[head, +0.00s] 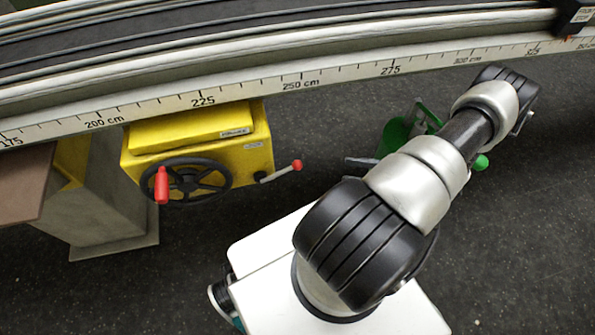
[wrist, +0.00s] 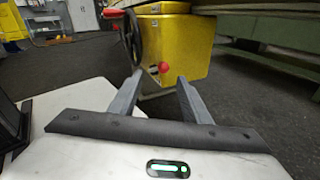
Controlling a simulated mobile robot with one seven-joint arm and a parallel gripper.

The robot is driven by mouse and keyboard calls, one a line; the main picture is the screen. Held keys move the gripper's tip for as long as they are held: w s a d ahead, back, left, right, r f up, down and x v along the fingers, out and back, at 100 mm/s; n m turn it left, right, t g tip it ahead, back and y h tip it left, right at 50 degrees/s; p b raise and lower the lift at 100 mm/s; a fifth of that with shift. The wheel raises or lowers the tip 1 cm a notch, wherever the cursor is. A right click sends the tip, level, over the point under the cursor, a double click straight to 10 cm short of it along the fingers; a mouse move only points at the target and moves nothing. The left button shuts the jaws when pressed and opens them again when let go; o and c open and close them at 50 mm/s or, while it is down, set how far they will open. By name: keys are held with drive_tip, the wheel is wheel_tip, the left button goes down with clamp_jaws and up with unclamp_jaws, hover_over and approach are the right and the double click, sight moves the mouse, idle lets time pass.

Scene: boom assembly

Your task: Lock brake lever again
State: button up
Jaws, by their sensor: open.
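The brake lever (head: 280,173) is a short grey lever with a red knob (head: 297,165), on the right side of the yellow box (head: 200,140) in the head view. It sticks out to the right and slightly up. In the wrist view a red knob (wrist: 163,67) shows in front of the yellow box (wrist: 180,48), between and beyond my fingertips. My gripper (wrist: 160,80) is open and empty, pointing toward the box. The lever's shaft is hard to make out there.
A dark handwheel (head: 185,182) with a red handle (head: 162,185) is on the box's front, left of the lever. A long rail with a centimetre scale (head: 300,82) runs above the box. A grey support (head: 110,205) stands left. Dark floor lies open below.

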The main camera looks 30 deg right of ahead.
sight(298, 164)
drive_tip(key=w+a+f, duration=0.1)
drive_tip(key=w+a, duration=0.3)
drive_tip(key=w+a+f+m+t, duration=0.1)
drive_tip(key=w+a, duration=0.2)
drive_tip(key=a, duration=0.1)
drive_tip(key=w+a+f+m+t+b, duration=0.1)
drive_tip(key=w+a, duration=0.2)
drive_tip(key=w, duration=0.1)
drive_tip(key=shift+w+a+f+h, duration=0.3)
drive_tip(key=shift+a+h, duration=0.1)
clamp_jaws()
